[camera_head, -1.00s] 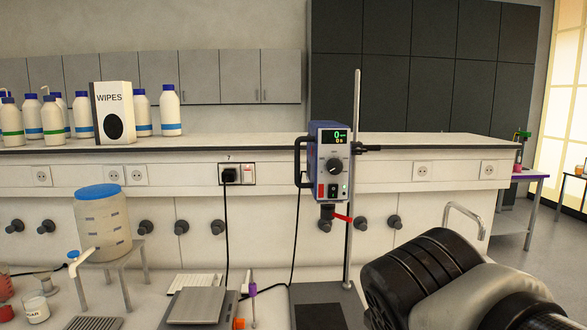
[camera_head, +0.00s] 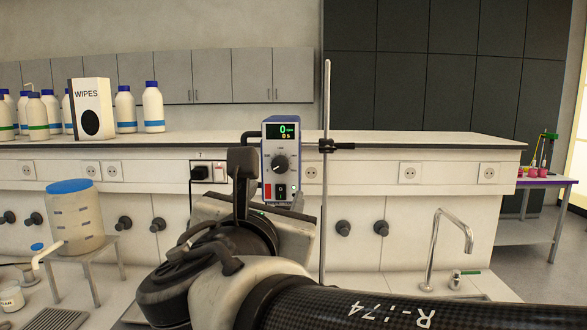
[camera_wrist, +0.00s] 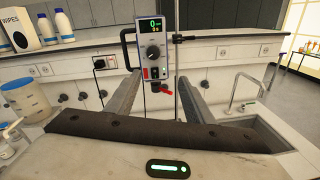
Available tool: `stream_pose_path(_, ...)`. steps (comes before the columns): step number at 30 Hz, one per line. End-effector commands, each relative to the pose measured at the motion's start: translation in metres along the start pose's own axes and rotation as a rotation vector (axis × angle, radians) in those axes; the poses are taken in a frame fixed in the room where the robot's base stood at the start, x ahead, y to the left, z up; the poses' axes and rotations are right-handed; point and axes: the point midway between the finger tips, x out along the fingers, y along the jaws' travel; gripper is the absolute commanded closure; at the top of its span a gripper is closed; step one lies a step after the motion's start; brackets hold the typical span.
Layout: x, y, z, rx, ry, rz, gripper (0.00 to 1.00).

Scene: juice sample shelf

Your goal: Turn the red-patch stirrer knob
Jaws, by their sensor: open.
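The overhead stirrer (camera_head: 292,133) is a blue-edged box with a pale front, clamped to an upright rod. Its round dark knob (camera_head: 280,163) sits below a display showing a green 0. A red patch (camera_head: 268,191) lies below and left of the knob, beside a black switch. In the wrist view the knob (camera_wrist: 153,53) is in plain sight, above and between my fingers. My gripper (camera_wrist: 160,80) is open and empty, its fingers apart on either side of the stirrer's lower part. In the head view my arm hides the stirrer's underside and base.
The metal rod (camera_head: 326,230) stands just right of the stirrer. A sink tap (camera_head: 449,235) is further right. A blue-lidded container (camera_head: 76,225) on a stand is at left. White bottles and a wipes box (camera_head: 91,108) stand on the bench behind.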

Motion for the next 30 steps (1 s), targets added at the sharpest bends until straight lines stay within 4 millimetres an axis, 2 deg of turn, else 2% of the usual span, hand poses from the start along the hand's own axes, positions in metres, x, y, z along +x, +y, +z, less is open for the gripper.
stream_pose_path(3, -0.002, 0.015, 0.003, -0.051, -0.022, 0.038, 0.52)
stream_pose_path(8, 0.009, 0.017, 0.004, -0.060, -0.026, 0.042, 0.52)
stream_pose_path(11, 0.027, 0.017, 0.004, -0.060, -0.025, 0.040, 0.52)
stream_pose_path(24, 0.123, 0.021, 0.007, -0.059, -0.025, 0.039, 0.52)
stream_pose_path(30, 0.155, 0.022, 0.008, -0.058, -0.026, 0.040, 0.52)
